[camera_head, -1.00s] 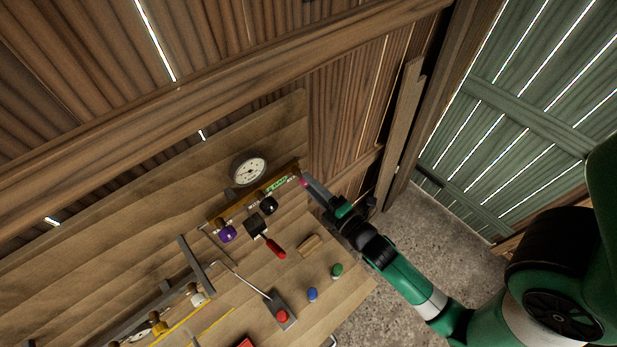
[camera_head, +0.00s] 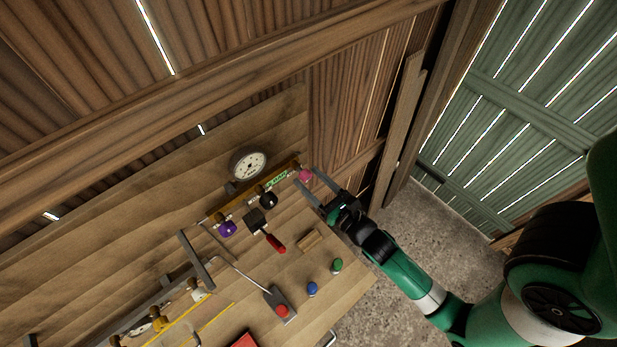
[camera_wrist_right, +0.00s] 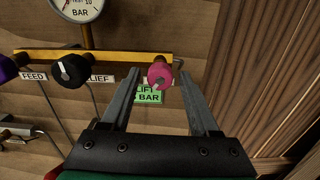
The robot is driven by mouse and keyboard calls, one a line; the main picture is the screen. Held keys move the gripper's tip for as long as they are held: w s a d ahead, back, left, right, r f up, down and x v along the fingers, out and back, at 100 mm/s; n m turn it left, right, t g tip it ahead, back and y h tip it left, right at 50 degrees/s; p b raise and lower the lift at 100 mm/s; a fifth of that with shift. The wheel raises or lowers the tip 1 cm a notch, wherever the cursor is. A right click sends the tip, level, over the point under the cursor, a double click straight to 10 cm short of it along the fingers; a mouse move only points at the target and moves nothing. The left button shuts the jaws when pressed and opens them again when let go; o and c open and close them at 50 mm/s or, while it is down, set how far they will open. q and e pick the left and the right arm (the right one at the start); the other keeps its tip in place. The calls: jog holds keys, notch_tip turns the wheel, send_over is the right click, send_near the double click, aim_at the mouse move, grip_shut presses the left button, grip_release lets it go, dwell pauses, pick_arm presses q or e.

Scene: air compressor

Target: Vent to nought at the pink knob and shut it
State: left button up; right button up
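The pink knob (camera_head: 305,175) sits at the right end of the yellow rail on the wooden board. In the right wrist view the pink knob (camera_wrist_right: 160,75) appears between my open fingertips, with gaps on both sides. My right gripper (camera_head: 306,177) is open and holds nothing; its fingers also show in the right wrist view (camera_wrist_right: 160,74). A round white gauge (camera_head: 249,164) stands above the rail. It is cut off at the top of the right wrist view (camera_wrist_right: 82,8), and I cannot read its needle surely. My left gripper is not in view.
A black knob (camera_wrist_right: 70,71) and a purple knob (camera_head: 228,228) share the yellow rail (camera_wrist_right: 110,56). A red-handled lever (camera_head: 275,242) and blue and green buttons lie below. A plank wall rises to the right.

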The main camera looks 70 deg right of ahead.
pick_arm(q)
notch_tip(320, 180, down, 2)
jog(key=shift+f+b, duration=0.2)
jog(key=shift+b, duration=1)
pick_arm(e)
jog(key=v, duration=0.6)
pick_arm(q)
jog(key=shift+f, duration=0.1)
pick_arm(e)
jog(key=shift+s+a, duration=0.1)
